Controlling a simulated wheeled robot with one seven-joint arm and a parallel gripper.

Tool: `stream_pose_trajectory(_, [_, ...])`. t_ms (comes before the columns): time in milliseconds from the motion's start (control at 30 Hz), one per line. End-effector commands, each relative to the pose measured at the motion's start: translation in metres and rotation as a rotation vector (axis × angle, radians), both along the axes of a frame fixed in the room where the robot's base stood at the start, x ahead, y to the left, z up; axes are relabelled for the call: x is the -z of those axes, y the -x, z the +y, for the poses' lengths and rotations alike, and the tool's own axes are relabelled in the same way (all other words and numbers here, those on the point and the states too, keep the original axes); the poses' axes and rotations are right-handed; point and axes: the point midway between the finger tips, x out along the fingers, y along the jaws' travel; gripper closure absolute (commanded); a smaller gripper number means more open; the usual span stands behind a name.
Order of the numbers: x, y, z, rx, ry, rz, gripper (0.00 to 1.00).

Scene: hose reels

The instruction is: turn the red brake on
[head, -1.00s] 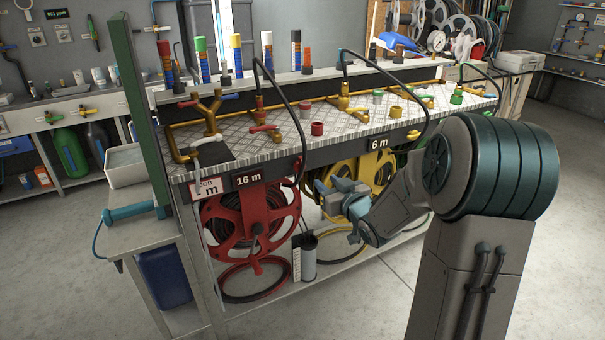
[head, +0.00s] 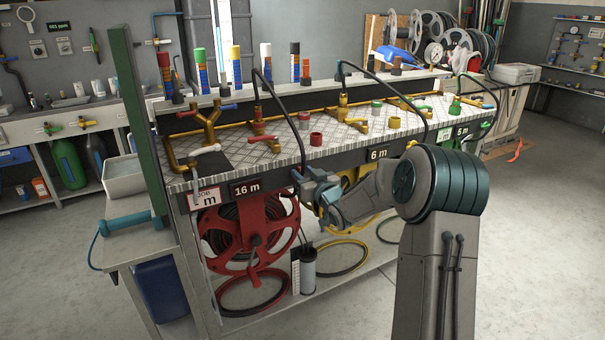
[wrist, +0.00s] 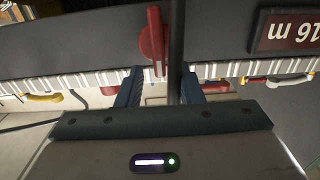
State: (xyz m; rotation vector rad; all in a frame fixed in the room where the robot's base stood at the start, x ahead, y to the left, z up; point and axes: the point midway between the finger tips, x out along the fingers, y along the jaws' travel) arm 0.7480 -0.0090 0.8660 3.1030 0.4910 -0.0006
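The red reel (head: 250,240) hangs under the bench, below the 16 m label. In the wrist view, which is upside down, a red lever with a rounded end (wrist: 152,40), apparently the red brake, stands at the bench's front face near the 16 m label. My gripper (wrist: 161,82) is open, its two fingers apart at either side of the lever's narrow end. I cannot tell whether they touch it. A black hose (wrist: 176,45) runs beside the lever. In the head view my gripper (head: 308,186) is at the bench front, right of the 16 m label, and hides the lever there.
The bench top (head: 345,136) carries brass pipes, valves and a red cap (head: 316,139). The yellow reel (head: 362,180) is behind my arm.

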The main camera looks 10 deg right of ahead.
Motion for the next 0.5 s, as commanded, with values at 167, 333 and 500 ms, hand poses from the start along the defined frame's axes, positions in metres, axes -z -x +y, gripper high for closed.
stream_pose_trajectory(167, [0.0001, -0.0105, 0.0039, -0.001, 0.000, 0.000, 0.66])
stream_pose_trajectory(333, [0.0000, -0.0123, 0.0042, 0.000, 0.000, 0.000, 0.66])
stream_pose_trajectory(500, [-0.0001, -0.0121, 0.0042, 0.000, 0.000, 0.000, 0.75])
